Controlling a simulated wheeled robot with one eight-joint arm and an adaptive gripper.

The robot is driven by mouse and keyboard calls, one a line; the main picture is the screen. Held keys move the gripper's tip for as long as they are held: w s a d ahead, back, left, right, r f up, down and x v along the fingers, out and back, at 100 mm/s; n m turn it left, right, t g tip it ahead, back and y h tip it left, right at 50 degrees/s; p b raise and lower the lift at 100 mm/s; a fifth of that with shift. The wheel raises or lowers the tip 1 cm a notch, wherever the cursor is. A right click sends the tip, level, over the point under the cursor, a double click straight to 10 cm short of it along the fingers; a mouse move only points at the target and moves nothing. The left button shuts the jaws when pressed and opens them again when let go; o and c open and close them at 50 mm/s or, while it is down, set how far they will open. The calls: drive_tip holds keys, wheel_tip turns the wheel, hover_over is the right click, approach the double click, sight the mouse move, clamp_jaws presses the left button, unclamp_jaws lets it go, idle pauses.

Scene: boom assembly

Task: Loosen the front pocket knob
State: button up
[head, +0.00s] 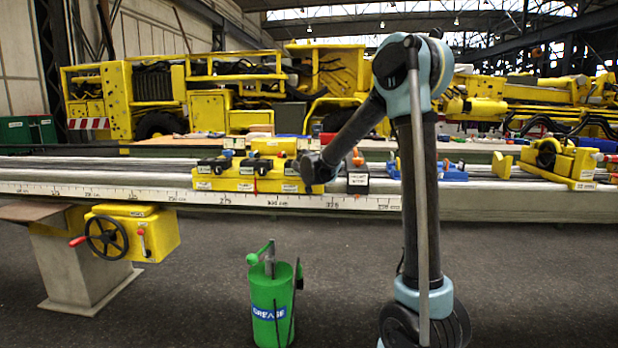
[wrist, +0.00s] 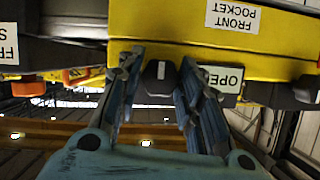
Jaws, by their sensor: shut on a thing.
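The front pocket knob (wrist: 158,78) is black with a white mark and sits below the yellow block's FRONT POCKET label (wrist: 233,16) in the wrist view, where the lettering appears upside down. My gripper (wrist: 159,68) has one finger on each side of the knob and is shut on it. An OPEN label (wrist: 220,78) sits just right of the knob, partly behind a finger. In the head view, the yellow fixture (head: 262,184) sits on the long rail, and my gripper (head: 318,170) is at its right end. The knob cannot be made out there.
Another black knob (wrist: 307,88) sticks out at the right of the wrist view. In the head view, a red-handled wheel (head: 106,236) is at the left, and a green grease bucket (head: 272,305) stands on the floor before the rail (head: 120,190). Floor around the bucket is clear.

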drive_tip(key=o, duration=1.1)
drive_tip(key=shift+c, duration=0.2)
drive_tip(key=v, duration=1.1)
drive_tip(key=shift+s, duration=0.35)
drive_tip(key=shift+d+r, duration=0.15)
